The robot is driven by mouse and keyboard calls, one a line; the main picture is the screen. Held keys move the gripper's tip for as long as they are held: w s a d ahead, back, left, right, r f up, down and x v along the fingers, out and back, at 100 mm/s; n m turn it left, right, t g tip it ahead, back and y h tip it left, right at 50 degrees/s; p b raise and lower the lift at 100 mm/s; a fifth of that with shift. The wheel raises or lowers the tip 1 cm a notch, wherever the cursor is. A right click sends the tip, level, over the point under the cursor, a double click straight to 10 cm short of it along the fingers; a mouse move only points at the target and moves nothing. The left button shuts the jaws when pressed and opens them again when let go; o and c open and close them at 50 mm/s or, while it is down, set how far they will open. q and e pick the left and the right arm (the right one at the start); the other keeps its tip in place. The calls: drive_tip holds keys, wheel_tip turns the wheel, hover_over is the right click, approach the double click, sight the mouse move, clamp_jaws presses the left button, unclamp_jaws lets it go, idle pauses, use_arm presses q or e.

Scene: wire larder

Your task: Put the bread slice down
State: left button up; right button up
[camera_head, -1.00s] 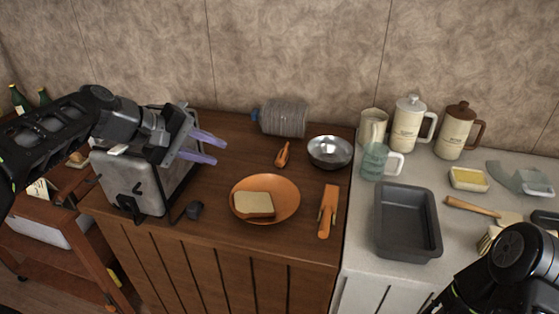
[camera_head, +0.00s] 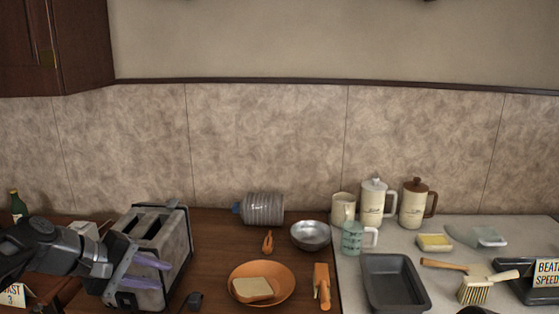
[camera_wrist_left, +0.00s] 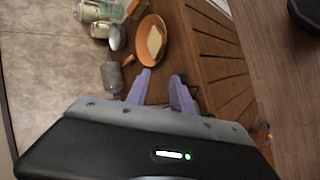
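The bread slice (camera_head: 254,289) lies on the orange plate (camera_head: 284,272) on the wooden counter. It also shows on the plate in the left wrist view (camera_wrist_left: 155,42). My left gripper (camera_head: 160,272) is left of the plate, in front of the toaster. Its two purple fingers are apart with nothing between them, as the left wrist view (camera_wrist_left: 163,84) also shows. It does not touch the bread. My right gripper is out of view.
The grey toaster (camera_head: 168,258) stands left of the plate. A plastic bottle (camera_head: 262,208) lies at the back, with a metal bowl (camera_head: 310,235) beside it. An orange-handled tool (camera_head: 322,287) lies right of the plate. A dark baking tin (camera_head: 396,286) is on the pale counter.

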use_arm(q)
drive_tip(key=s+d+f+m+g+y, duration=0.1)
drive_tip(key=d+f, duration=0.2)
drive_tip(key=f, duration=0.7)
drive_tip(key=s+d+f+g+y, duration=0.1)
drive_tip(key=s+d+f+g, duration=0.15)
drive_tip(key=f, duration=0.85)
drive_tip(key=d+f+m, duration=0.1)
drive_tip(key=d+f, duration=0.2)
drive_tip(key=f, duration=0.7)
drive_tip(key=s+d+f+m+g, duration=0.1)
drive_tip(key=s+d+f+m, duration=0.1)
drive_tip(key=s+d+f, duration=0.3)
drive_tip(key=s+d+f+m+g, duration=0.2)
drive_tip(key=s+d+f, duration=0.3)
drive_tip(key=s+f, duration=0.7)
drive_tip(key=s+m, duration=0.1)
drive_tip(key=s, duration=0.4)
drive_tip(key=shift+s+d+y, duration=0.25)
drive_tip(key=shift+d+y, duration=0.05)
drive_tip(key=shift+y, duration=0.1)
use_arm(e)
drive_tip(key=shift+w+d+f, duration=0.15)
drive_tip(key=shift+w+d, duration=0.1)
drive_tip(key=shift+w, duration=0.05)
